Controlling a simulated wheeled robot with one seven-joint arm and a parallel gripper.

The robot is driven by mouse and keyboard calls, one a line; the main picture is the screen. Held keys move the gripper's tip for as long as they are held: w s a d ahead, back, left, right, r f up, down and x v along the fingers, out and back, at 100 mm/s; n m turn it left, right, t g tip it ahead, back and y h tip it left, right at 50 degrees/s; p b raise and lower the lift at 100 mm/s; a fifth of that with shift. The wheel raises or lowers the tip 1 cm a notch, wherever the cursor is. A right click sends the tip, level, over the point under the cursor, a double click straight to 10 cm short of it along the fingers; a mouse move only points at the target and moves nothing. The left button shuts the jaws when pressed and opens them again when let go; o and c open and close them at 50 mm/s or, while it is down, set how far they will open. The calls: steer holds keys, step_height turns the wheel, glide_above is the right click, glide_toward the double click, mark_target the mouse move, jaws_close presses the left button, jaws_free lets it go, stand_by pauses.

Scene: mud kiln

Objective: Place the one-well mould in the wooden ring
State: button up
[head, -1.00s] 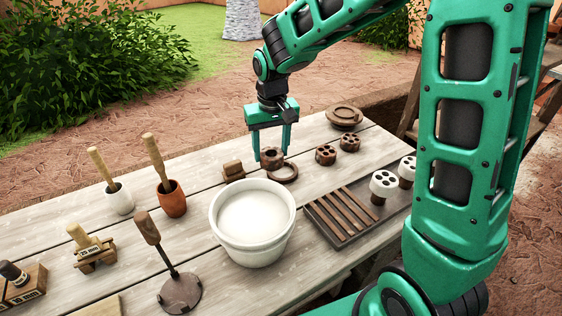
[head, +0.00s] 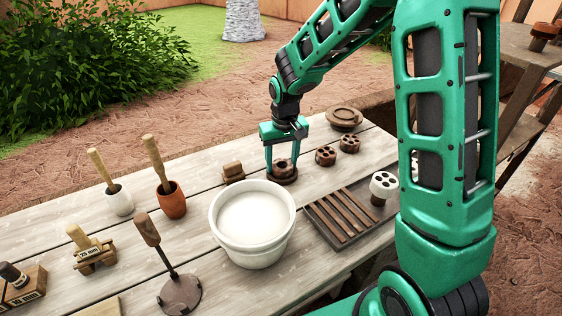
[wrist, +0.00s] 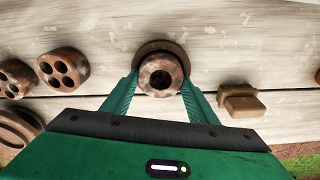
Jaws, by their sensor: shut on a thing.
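The one-well mould (head: 282,165) is a small brown cylinder with a single round hole in its top; the wrist view shows it (wrist: 161,76) between my fingers. My gripper (head: 283,164) is shut on the mould and points down at the table. The wooden ring (head: 286,180) lies flat on the table directly under and around the mould's base in the head view. In the wrist view a dark arc of the ring (wrist: 160,46) shows beyond the mould. I cannot tell whether the mould rests inside the ring or is just above it.
Several-holed moulds (head: 326,155) stand just right of the ring, with a round lidded piece (head: 344,117) behind. A wooden block (head: 233,172) sits to the left. A white pot (head: 252,226) and a slatted tray (head: 345,216) stand in front.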

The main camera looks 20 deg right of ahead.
mark_target(284, 167)
steer(key=o, duration=1.3)
steer(key=shift+f, duration=0.1)
steer(key=r, duration=0.4)
steer(key=s+r, duration=0.1)
steer(key=r, duration=0.7)
steer(key=shift+s+r, duration=0.1)
steer(key=shift+s, duration=0.05)
steer(key=shift+s, duration=0.1)
